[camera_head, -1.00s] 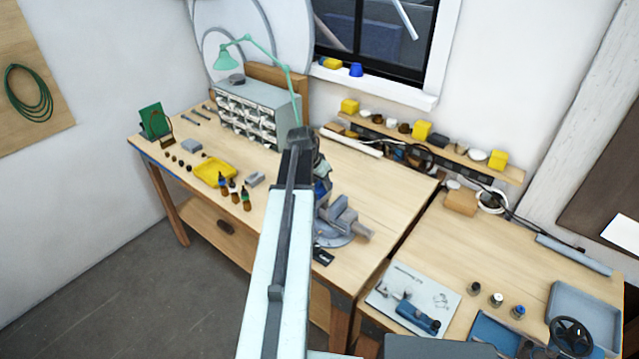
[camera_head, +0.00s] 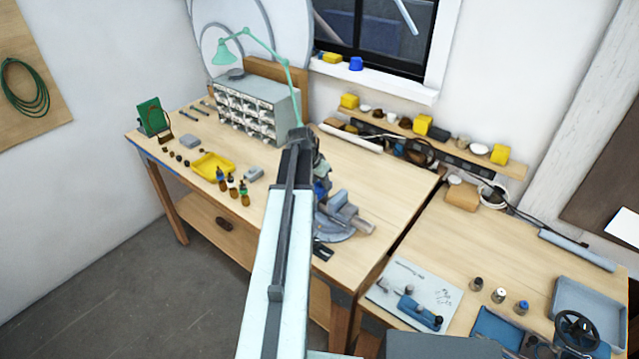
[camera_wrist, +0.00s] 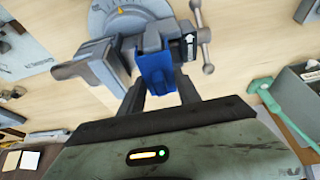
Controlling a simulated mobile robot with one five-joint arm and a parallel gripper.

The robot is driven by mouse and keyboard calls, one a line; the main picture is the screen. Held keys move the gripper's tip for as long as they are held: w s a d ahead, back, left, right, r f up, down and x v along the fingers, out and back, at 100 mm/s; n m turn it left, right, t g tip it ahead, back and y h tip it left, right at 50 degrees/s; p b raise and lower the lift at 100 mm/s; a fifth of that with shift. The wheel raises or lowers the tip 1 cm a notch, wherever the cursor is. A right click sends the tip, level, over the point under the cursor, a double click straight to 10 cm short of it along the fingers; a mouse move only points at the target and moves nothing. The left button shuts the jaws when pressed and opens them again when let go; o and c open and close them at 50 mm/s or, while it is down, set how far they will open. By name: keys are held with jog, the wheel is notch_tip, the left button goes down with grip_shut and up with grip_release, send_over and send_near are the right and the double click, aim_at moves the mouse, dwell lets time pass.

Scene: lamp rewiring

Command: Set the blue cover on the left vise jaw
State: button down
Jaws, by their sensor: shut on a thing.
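The blue cover (camera_wrist: 157,72) is between the two dark fingers of my gripper (camera_wrist: 160,86) in the wrist view, and the gripper is shut on it. The cover is right at the near jaw (camera_wrist: 152,42) of the grey vise (camera_wrist: 122,28) and overlaps it in the picture. I cannot tell whether it is seated on the jaw or just in front of it. The other jaw block (camera_wrist: 88,66) is bare, to the left. In the head view the vise (camera_head: 343,218) stands at the bench's front edge. A small patch of the blue cover (camera_head: 320,188) shows beside my arm, which hides most of my gripper.
The vise handle bar (camera_wrist: 204,35) sticks out close to the cover. A yellow tray (camera_head: 213,166), small bottles (camera_head: 232,188) and a drawer cabinet (camera_head: 258,108) stand left of my arm. A green lamp (camera_head: 224,52) rises behind.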

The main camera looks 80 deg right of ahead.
jog(key=shift+f+b, duration=0.3)
jog(key=c, duration=0.8)
grip_release()
jog(key=shift+o, duration=0.2)
jog(key=shift+r, duration=0.1)
jog(key=p+v, duration=0.7)
jog(key=v, duration=0.1)
jog(key=shift+s+p, duration=0.1)
jog(key=shift+p, duration=0.2)
jog(key=shift+f, duration=0.2)
jog(key=p+v, duration=0.8)
jog(key=shift+d+r, duration=0.3)
jog(key=shift+r, duration=0.25)
